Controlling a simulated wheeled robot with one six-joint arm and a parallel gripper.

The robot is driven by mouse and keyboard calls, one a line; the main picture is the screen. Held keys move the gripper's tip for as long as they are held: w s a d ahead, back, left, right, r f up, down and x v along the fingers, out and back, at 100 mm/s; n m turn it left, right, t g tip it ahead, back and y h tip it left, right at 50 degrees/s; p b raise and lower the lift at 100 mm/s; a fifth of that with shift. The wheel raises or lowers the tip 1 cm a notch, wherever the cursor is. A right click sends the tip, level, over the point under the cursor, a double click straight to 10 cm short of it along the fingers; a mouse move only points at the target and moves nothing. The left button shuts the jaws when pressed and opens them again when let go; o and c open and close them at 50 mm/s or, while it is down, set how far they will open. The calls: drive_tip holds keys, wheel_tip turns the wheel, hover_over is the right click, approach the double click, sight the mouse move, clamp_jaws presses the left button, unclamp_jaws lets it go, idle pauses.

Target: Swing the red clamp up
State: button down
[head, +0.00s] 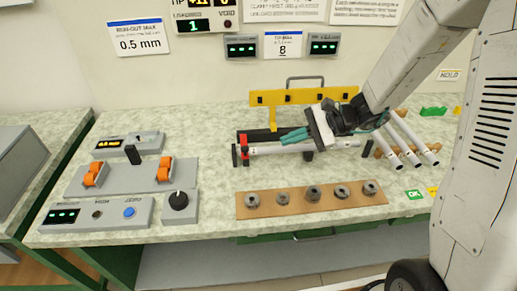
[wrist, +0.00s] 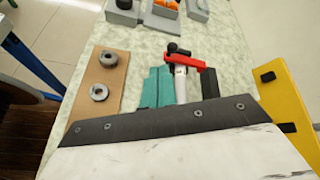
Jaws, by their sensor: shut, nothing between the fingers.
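The red clamp (head: 243,146) sits at the left end of the pale rod (head: 275,149) in the head view. In the wrist view the red clamp (wrist: 185,61) lies across the far end of the rod (wrist: 180,87), with a black knob at its left end. My gripper (head: 282,137) is shut and empty, its teal fingers close above the rod and to the right of the clamp. In the wrist view my gripper (wrist: 158,70) shows just left of the rod, short of the clamp and apart from it. The rod's near part is hidden behind my gripper.
A yellow rail (head: 290,97) stands behind the rod. A wooden board (head: 284,212) with several metal collars lies in front. Loose rods (head: 408,140) rest at the right.

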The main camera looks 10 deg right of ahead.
drive_tip(key=w+f+m, duration=0.1)
drive_tip(key=w+d+f+m+t, duration=0.1)
drive_tip(key=f, duration=0.1)
drive_tip(key=shift+w, duration=0.3)
drive_tip(key=shift+a, duration=0.1)
approach(244, 142)
drive_tip(key=s+a+f, duration=0.1)
drive_tip(key=s+a, duration=0.1)
drive_tip(key=a, duration=0.1)
drive_tip(key=s+a+f, duration=0.1)
drive_tip(key=a, duration=0.1)
drive_tip(key=shift+s+f, duration=0.25)
drive_tip(key=shift+f, duration=0.05)
drive_tip(key=shift+d+r, duration=0.1)
